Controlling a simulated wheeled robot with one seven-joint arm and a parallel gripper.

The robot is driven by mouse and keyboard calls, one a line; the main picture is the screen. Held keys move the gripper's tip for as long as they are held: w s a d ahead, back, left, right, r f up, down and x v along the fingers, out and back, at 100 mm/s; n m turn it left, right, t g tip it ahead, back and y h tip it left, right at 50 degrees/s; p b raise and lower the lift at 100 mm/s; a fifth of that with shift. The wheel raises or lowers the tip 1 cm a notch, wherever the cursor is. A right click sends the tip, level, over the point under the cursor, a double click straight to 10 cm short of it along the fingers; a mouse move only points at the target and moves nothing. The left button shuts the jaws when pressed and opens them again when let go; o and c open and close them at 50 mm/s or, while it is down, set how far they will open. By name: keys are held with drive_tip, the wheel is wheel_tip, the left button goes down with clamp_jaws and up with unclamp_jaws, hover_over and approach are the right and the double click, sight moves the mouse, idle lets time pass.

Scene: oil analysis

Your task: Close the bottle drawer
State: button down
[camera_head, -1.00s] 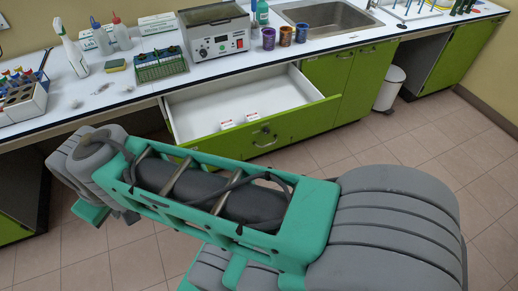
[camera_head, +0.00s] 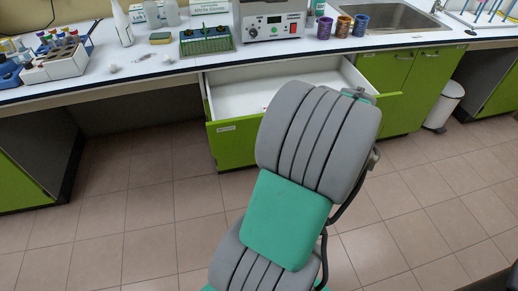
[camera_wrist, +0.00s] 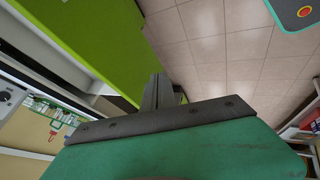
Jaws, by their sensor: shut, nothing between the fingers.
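The bottle drawer (camera_head: 240,142) under the counter stands pulled out, with a green front and a white inside. My arm crosses in front of it and hides much of its front, its handle and part of its inside. In the wrist view, a large green panel (camera_wrist: 95,40), which looks like the drawer front, fills the upper left. My gripper (camera_wrist: 160,88) is shut and empty, with its fingers close beside that panel's edge. I cannot tell whether they touch it. The gripper is hidden in the head view.
The white counter (camera_head: 150,72) carries a grey device (camera_head: 270,22), a green rack (camera_head: 207,40), a tube rack (camera_head: 55,62) and several coloured cups. A sink (camera_head: 385,17) and a white bin (camera_head: 443,105) are to the right. The tiled floor (camera_head: 120,215) is open at the left.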

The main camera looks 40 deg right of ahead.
drive_tip(key=w+d+f, duration=0.2)
drive_tip(key=w+f, duration=0.6)
drive_tip(key=shift+w+f, duration=0.15)
drive_tip(key=shift+w, duration=0.25)
